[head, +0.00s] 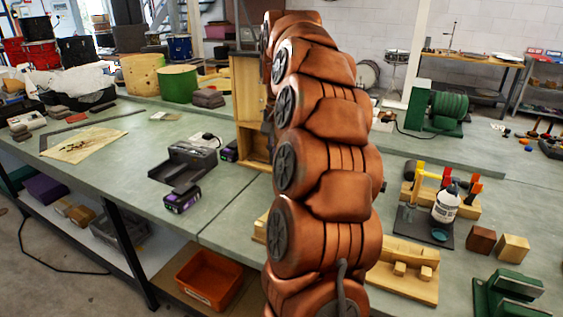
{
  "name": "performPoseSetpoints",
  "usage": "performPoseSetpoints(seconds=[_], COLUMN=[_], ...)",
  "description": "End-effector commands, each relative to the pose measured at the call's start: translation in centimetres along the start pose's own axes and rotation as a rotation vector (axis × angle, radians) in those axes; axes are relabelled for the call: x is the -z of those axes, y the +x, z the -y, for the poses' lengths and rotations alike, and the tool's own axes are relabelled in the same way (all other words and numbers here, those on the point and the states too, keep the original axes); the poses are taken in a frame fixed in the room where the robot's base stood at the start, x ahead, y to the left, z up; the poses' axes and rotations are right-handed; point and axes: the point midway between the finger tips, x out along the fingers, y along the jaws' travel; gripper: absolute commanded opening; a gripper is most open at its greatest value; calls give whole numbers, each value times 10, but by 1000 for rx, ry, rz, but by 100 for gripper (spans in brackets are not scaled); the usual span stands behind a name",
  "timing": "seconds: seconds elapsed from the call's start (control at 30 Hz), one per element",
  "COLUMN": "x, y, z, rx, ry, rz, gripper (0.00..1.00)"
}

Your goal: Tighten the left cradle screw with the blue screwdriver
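My copper-coloured arm rises through the middle of the head view and hides the centre of the bench. My gripper does not show. I cannot make out a blue screwdriver. A wooden rack (466,207) right of the arm holds tools with yellow, red and orange parts. A wooden fixture (405,277) with two small blocks on it lies at lower right, partly behind the arm. I cannot tell whether it is the cradle, and no cradle screw can be picked out.
A white bottle (446,205) stands on a dark tray (418,230) by the rack. Two wooden cubes (481,239) and a green metal device (508,294) are at right. A grey charger (185,165) and a battery (182,200) sit left of the arm. The left bench has clear room.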

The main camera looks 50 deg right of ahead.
Motion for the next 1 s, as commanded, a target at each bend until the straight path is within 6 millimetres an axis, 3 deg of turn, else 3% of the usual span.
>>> performPoseSetpoints(seconds=[0.27, 0.7, 1.0], x=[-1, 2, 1], y=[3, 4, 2], z=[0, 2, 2], rx=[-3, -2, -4], ry=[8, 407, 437], rz=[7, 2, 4], gripper=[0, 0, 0])
